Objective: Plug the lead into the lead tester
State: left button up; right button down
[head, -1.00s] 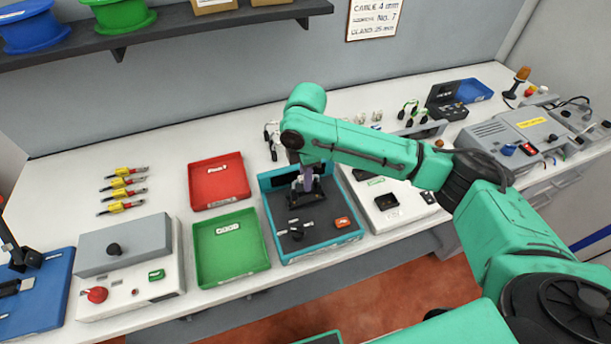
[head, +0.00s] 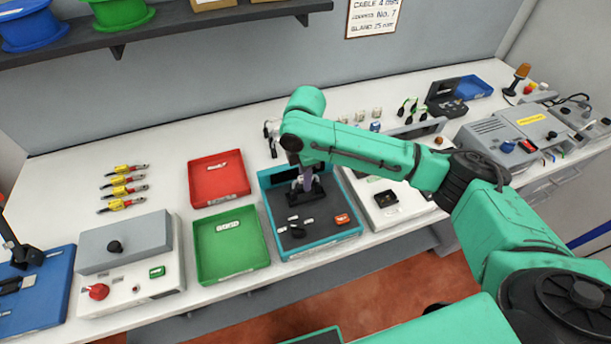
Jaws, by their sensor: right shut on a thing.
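My right gripper (head: 304,185) reaches down at the upper part of a teal-rimmed unit with a dark face (head: 319,243), which may be the lead tester. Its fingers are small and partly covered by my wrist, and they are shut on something. A black block sits just below the fingertips. The held piece is mostly hidden, and I cannot tell whether it is the lead's plug or whether it is seated. The unit's face also shows a dark knob, small white labels and an orange-red switch. My left gripper is not in view.
A red tray (head: 246,190) and a green tray (head: 266,252) stand left of the unit. A grey-and-white box (head: 168,277) with a red button is further left, below several yellow-and-red items. A white unit (head: 414,211) stands close on the right.

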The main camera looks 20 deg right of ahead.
jog(key=shift+p, duration=0.5)
dwell(0.7)
jog(key=shift+f+p, duration=0.3)
dwell(0.7)
jog(key=shift+c, duration=1.8)
grip_release()
notch_tip(320, 180, up, 5)
jog(key=p, duration=0.5)
jog(key=shift+f+p, duration=0.15)
jog(key=shift+p, duration=0.15)
jog(key=shift+r, duration=1.15)
